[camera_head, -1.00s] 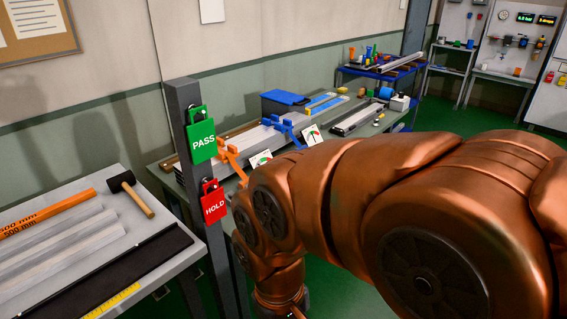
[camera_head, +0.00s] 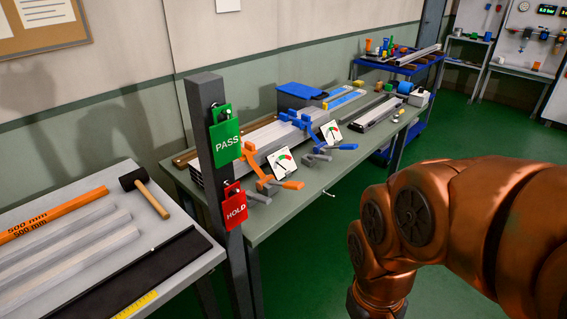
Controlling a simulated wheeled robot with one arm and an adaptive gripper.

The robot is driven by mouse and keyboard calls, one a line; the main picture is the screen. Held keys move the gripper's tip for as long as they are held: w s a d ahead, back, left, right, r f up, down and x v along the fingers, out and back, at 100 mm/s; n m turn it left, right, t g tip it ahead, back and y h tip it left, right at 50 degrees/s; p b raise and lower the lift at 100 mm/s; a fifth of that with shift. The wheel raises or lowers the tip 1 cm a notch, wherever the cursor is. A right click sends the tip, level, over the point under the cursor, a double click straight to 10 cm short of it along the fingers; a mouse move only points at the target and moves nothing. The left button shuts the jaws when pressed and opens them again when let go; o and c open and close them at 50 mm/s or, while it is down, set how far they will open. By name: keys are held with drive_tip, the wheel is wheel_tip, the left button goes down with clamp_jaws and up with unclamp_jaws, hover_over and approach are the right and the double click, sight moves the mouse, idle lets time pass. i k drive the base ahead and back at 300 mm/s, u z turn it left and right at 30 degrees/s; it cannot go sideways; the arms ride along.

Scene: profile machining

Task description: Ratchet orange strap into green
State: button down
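The orange strap ratchet (camera_head: 257,166) wraps over the stack of grey profiles (camera_head: 241,150) on the green-grey bench, with its orange handle (camera_head: 292,185) sticking out over the front. A gauge with a white face and a red-to-green dial (camera_head: 282,161) stands beside it. The blue strap ratchet (camera_head: 300,122) lies across the same stack farther right, with its own gauge (camera_head: 331,132). The needles are too small to read surely. My copper arm fills the lower right, in front of the bench. My gripper is outside the picture.
A dark post with a green PASS tag (camera_head: 225,141) and a red HOLD tag (camera_head: 234,206) stands before the bench's left end. A left table (camera_head: 196,259) holds a hammer (camera_head: 145,192) and profiles. A blue cart (camera_head: 430,62) stands behind. Green floor (camera_head: 330,225) is open before the bench.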

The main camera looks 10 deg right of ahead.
sight(296, 185)
drive_tip(key=u, duration=1.8)
drive_tip(key=k, duration=0.75)
drive_tip(key=z, duration=0.55)
drive_tip(key=i, duration=1)
